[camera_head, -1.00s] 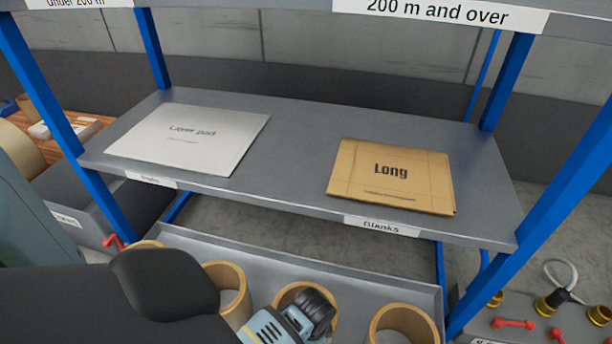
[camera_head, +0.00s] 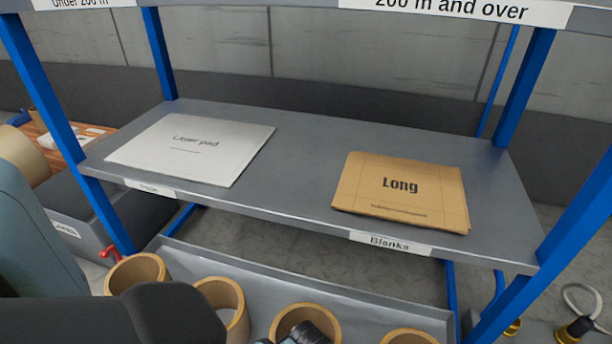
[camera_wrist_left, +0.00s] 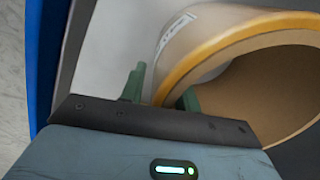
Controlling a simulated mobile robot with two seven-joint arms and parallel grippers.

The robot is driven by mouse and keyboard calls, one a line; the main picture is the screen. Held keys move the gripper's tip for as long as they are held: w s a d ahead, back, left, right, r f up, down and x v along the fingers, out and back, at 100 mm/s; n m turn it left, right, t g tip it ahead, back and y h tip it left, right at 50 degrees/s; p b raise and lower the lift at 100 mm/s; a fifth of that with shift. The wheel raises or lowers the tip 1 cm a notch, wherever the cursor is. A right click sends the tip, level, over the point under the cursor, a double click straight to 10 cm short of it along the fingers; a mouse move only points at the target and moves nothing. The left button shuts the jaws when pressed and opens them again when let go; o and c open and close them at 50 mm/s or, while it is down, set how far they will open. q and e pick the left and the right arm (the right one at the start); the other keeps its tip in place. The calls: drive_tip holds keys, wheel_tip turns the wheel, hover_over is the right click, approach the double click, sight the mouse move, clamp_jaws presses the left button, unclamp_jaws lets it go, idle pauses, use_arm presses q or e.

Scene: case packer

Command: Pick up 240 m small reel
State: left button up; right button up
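Several tan cardboard reels stand in a grey tray below the shelf in the head view: one at the left (camera_head: 139,267), one beside it (camera_head: 238,323), one further right (camera_head: 326,313) and one cut by the bottom edge (camera_head: 408,336). I cannot read their lengths. In the left wrist view, my left gripper (camera_wrist_left: 162,91) has its green fingers apart around the wall of a reel (camera_wrist_left: 215,42). One finger is outside it and one at its inner side, with a gap beside the outer finger. The reel's white label is unreadable. My right gripper is not in view.
A grey shelf (camera_head: 290,160) above the tray holds a white layer pad (camera_head: 190,160) and a brown "Long" blank (camera_head: 400,205). Blue posts (camera_head: 515,95) stand at the sides. Signs above read "Under 200 m" and "200 m and over". Couplings lie at lower right.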

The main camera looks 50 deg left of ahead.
use_arm(q)
clamp_jaws()
idle(1.1)
